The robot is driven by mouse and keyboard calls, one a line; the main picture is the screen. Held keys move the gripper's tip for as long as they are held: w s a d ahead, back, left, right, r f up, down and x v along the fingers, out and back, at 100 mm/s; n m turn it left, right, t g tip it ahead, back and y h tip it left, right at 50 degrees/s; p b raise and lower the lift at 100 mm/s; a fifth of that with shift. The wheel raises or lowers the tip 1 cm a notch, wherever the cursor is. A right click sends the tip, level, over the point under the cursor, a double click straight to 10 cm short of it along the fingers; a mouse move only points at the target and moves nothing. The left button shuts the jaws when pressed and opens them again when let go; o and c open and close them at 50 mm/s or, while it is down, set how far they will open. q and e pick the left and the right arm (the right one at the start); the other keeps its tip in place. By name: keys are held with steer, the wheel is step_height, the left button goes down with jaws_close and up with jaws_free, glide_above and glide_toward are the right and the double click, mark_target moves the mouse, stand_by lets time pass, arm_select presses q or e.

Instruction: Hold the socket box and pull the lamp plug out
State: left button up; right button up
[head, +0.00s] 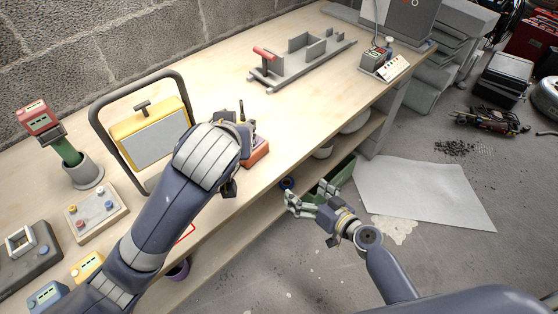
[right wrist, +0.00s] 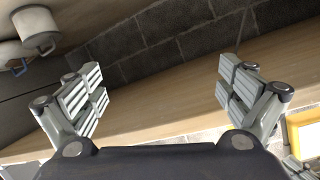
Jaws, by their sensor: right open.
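A red-orange box (head: 258,152), which looks like the socket box, sits near the bench's front edge, partly hidden by my left gripper (head: 244,128). My left gripper is at the box, with its fingers mostly hidden behind its own wrist, so its grip is unclear. A dark upright piece shows above it; I cannot tell if it is the plug. A yellow lamp (head: 150,132) with a grey panel and dark frame stands left of the box. My right gripper (head: 306,205) is open and empty, off the bench's front edge; its spread fingers show in the right wrist view (right wrist: 163,95).
The bench (head: 215,75) holds a grey fixture with a red handle (head: 300,62), a green-handled tool in a grey cup (head: 86,172) and a button panel (head: 96,212). A lower shelf holds a green bin (head: 338,178). A pale sheet (head: 425,190) lies on the floor.

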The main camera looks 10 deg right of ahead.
steer(key=a+r+y, duration=0.1)
steer(key=r, duration=0.3)
steer(key=w+a+r+n+t+y, duration=0.1)
steer(key=r, duration=0.4)
steer(key=w+r+n+t+y, duration=0.1)
steer(key=r, duration=0.3)
steer(key=shift+a+r, duration=0.25)
steer(key=shift+a, duration=0.15)
steer(key=a+n, duration=0.1)
steer(key=a+n+y, duration=0.1)
steer(key=a, duration=0.1)
steer(key=a+r+n+g, duration=0.1)
steer(key=n, duration=0.1)
steer(key=shift+s+a+y, duration=0.25)
steer(key=shift+s+y, duration=0.15)
steer(key=shift+w+a, duration=0.4)
steer(key=shift+a, duration=0.2)
steer(key=x, duration=0.9)
steer(key=shift+w+a, duration=0.2)
steer(key=shift+c, duration=0.6)
